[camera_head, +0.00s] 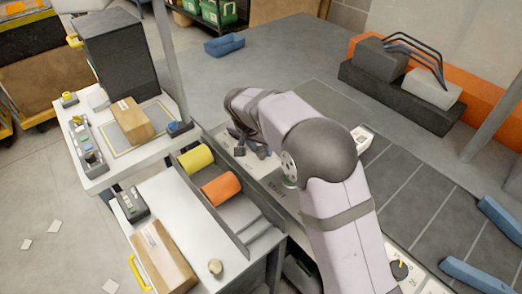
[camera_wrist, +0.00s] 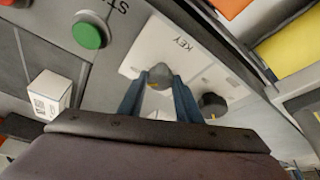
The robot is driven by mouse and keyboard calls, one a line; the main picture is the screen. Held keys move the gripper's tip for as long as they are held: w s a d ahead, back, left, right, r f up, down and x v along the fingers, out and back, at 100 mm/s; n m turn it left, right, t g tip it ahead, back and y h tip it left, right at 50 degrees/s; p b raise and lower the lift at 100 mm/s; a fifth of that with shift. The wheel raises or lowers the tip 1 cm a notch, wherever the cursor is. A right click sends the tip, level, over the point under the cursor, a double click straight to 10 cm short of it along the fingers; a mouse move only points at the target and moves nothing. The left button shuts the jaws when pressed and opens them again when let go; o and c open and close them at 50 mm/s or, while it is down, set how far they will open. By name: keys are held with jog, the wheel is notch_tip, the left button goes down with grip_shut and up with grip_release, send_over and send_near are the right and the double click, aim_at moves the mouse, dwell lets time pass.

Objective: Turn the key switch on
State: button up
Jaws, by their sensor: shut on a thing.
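The key switch (camera_wrist: 160,74) is a grey knob with a small yellow mark, on a pale panel plate lettered KEY (camera_wrist: 200,72) in the wrist view. My gripper (camera_wrist: 160,82) has its two blue fingers on either side of the knob, shut on it. In the head view my gripper (camera_head: 252,149) is down at the panel beyond my arm, and the knob is too small to make out there. The yellow mark is on the knob's lower side in the wrist view.
A second dark knob (camera_wrist: 212,104) sits right beside my right finger. A green button (camera_wrist: 90,30) and a white box (camera_wrist: 48,94) are to the left. Yellow (camera_head: 196,158) and orange (camera_head: 221,188) rollers lie beside the panel. A cardboard box (camera_head: 163,257) is on the near bench.

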dwell(0.4)
jog(key=o, duration=1.1)
jog(key=shift+c, duration=0.2)
jog(key=shift+r, duration=0.15)
jog(key=b+v, duration=0.1)
jog(key=v, duration=0.6)
